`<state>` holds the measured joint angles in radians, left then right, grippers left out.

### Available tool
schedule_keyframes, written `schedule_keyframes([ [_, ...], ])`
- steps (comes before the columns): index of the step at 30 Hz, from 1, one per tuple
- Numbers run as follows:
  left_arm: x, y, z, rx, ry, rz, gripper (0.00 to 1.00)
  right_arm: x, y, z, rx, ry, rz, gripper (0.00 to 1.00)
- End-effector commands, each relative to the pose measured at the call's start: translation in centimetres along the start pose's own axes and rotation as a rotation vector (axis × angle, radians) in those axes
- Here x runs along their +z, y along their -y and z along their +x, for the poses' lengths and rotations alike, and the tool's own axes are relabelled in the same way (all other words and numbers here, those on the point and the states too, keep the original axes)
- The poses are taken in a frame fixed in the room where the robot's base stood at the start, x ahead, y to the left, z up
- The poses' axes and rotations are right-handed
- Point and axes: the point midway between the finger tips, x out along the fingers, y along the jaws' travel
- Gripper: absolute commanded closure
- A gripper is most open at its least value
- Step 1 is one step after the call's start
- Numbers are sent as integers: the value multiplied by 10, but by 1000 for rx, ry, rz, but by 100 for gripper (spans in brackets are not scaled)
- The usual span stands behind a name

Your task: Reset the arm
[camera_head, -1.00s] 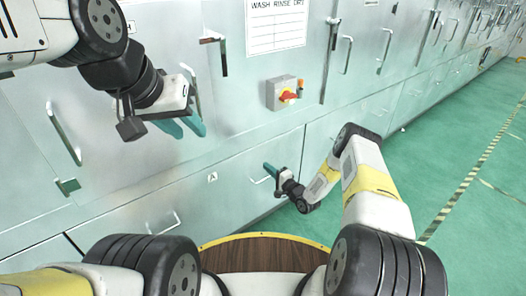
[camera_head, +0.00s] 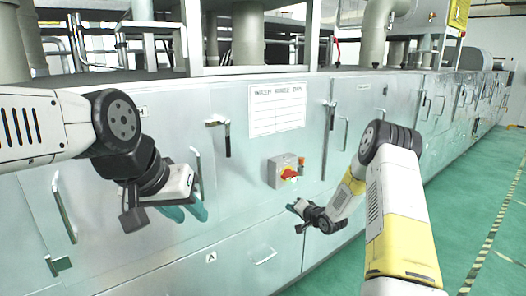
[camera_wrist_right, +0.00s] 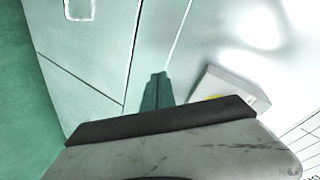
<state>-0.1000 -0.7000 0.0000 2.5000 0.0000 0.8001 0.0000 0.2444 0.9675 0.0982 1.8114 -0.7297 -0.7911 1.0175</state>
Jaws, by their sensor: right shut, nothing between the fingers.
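My left gripper (camera_head: 187,211) hangs at the left in the head view, in front of the machine panels. Its two teal fingers show apart with nothing between them. My right gripper (camera_head: 294,208) is shut and empty below the red switch, close to the panel front. In the right wrist view its teal fingers (camera_wrist_right: 157,92) are together, pointing at the pale panels. I cannot tell whether its tips touch the panel.
A long metal machine (camera_head: 240,210) with door handles runs along the front. A grey box with a red rotary switch (camera_head: 285,171) sticks out near my right gripper. A white sign (camera_head: 277,109) is above it. Open green floor (camera_head: 470,210) lies at the right.

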Motion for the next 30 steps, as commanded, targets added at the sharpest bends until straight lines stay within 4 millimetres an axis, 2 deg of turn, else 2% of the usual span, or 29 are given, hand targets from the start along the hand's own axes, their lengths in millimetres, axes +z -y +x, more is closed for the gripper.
schedule_keyframes([
  [1,0,0,0,0,0,0,66,-20,20,-13,37,-9,-57,100],
  [6,0,0,0,0,0,0,66,-62,65,-65,186,-9,-208,100],
  [9,0,0,0,0,0,0,66,-79,91,-104,266,-1,-280,100],
  [14,0,0,0,0,0,0,66,-89,129,-173,377,29,-371,100],
  [19,0,0,0,0,0,0,66,-80,162,-253,467,86,-439,100],
  [22,0,0,0,0,0,0,66,-64,178,-301,501,132,-470,100],
  [26,0,0,0,0,0,0,66,-33,193,-361,522,205,-501,100],
  [30,0,0,0,0,0,0,66,9,203,-420,514,295,-533,100],
])
